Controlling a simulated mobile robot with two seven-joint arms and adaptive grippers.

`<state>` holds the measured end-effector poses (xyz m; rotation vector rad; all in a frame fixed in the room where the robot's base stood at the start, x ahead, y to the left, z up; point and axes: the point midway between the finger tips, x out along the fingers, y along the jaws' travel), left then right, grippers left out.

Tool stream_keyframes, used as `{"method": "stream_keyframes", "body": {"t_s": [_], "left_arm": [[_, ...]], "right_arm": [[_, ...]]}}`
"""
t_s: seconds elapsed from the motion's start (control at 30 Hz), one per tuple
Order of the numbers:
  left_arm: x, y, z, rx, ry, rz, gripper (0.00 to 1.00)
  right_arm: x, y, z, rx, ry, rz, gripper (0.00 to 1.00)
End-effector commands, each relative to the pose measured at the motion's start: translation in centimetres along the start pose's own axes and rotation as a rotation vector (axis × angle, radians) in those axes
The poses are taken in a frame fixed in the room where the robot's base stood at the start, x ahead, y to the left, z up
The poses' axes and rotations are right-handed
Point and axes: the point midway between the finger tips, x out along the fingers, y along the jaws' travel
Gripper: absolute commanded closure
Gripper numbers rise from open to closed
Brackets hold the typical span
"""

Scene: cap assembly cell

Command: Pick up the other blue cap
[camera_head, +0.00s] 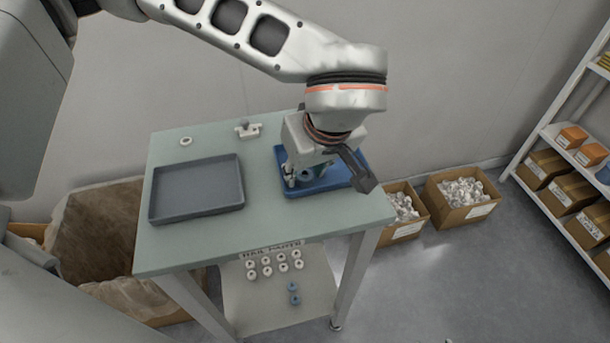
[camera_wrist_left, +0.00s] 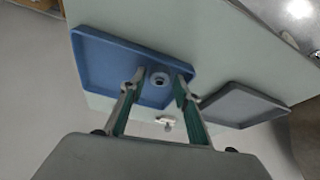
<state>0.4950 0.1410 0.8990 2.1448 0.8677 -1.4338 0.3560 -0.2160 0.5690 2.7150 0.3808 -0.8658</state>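A blue cap (camera_head: 306,176), ring-shaped with a hole in its middle, lies in the blue tray (camera_head: 345,178) on the right of the table. It also shows in the left wrist view (camera_wrist_left: 159,79), between my fingers. My left gripper (camera_head: 303,172) points down over the blue tray, partly hiding it. In the wrist view the left gripper (camera_wrist_left: 157,87) is open, one finger on each side of the cap, with gaps visible. My right gripper is not in view.
An empty grey tray (camera_head: 197,210) sits on the table's left. A white ring (camera_head: 186,141) and a white fitting (camera_head: 248,130) lie near the back edge. Several white caps (camera_head: 274,264) are on the lower shelf by a "BAD PARTS" label. Cardboard boxes (camera_head: 460,213) stand right.

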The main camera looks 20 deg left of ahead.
Motion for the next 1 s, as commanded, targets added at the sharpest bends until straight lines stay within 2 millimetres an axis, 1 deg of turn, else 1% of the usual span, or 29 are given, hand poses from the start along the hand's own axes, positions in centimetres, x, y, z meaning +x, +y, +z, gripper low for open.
{"method": "stream_keyframes", "body": {"t_s": [0.03,0.1,0.13,0.47,0.63,0.73,0.83,0.97,1.0], "left_arm": [[0.0,0.0,0.0,0.0,0.0,0.0,0.71],[0.0,0.0,0.0,0.0,0.0,0.0,0.81],[0.0,0.0,0.0,0.0,0.0,0.0,0.83],[-0.1,0.0,0.0,0.0,0.0,0.0,0.83],[-0.7,0.1,-0.3,-0.001,0.002,0.002,0.83],[-1.6,0.1,-0.7,-0.002,0.004,0.003,0.83],[-3.2,0.1,-1.4,-0.004,0.005,0.005,0.83],[-6.1,0.1,-2.5,-0.005,0.007,0.007,0.83],[-7.1,0.1,-3.0,-0.006,0.007,0.008,0.83]], "right_arm": [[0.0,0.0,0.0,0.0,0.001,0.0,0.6],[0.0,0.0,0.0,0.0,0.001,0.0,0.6],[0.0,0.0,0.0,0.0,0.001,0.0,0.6],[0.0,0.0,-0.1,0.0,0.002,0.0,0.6],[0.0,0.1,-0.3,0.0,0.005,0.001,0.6],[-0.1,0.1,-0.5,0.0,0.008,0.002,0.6],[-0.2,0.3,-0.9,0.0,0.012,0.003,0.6],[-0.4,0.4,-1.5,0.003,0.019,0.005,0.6],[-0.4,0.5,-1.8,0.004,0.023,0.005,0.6]]}}
